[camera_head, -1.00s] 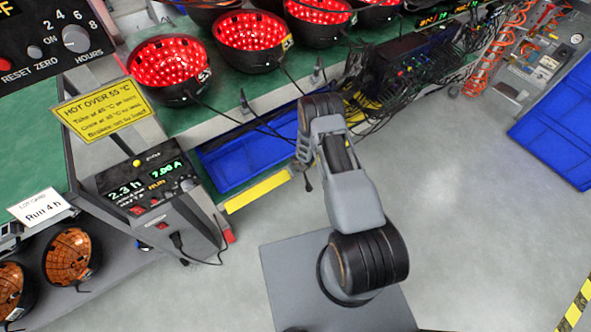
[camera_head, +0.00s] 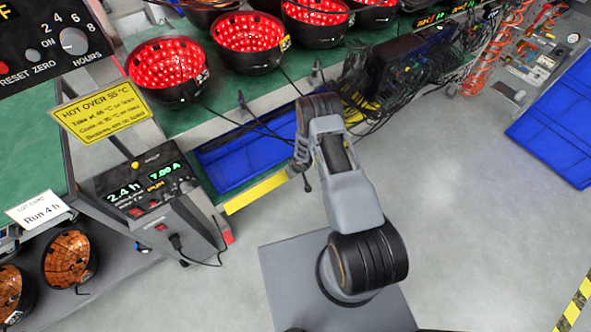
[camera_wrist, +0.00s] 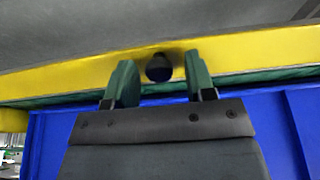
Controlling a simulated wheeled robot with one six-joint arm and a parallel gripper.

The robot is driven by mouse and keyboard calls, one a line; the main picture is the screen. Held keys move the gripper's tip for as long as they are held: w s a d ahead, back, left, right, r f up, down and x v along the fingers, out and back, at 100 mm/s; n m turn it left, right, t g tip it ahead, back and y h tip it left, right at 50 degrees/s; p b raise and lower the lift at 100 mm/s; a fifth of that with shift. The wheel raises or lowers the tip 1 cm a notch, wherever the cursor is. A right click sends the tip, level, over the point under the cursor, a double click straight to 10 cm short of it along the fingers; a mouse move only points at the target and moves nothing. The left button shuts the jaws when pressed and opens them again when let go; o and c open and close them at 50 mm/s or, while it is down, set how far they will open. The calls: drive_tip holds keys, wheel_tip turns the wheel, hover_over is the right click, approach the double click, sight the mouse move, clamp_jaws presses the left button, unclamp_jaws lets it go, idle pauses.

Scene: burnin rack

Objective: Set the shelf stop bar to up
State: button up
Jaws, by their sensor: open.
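The yellow shelf stop bar (camera_head: 257,191) runs along the front of a low shelf with blue bins, left of my arm in the head view. In the wrist view the yellow bar (camera_wrist: 75,75) crosses the upper part of the picture, with a round black knob (camera_wrist: 158,67) on it. My gripper (camera_wrist: 161,82) is open, its two green fingertips on either side of the knob. I cannot tell whether they touch it. In the head view my gripper is mostly hidden by my own arm, near the bar's right end.
A blue bin (camera_head: 228,162) sits behind the bar. Red-lit bowls (camera_head: 168,72) stand on the green bench above. A control box (camera_head: 155,195) with a lit display and a yellow warning sign (camera_head: 100,112) are to the left. Open grey floor (camera_head: 480,220) lies to the right.

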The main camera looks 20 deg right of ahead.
drive_tip(key=p+v, duration=0.3)
drive_tip(key=v, duration=1)
drive_tip(key=shift+r, duration=0.3)
drive_tip(key=shift+s+d+r, duration=0.1)
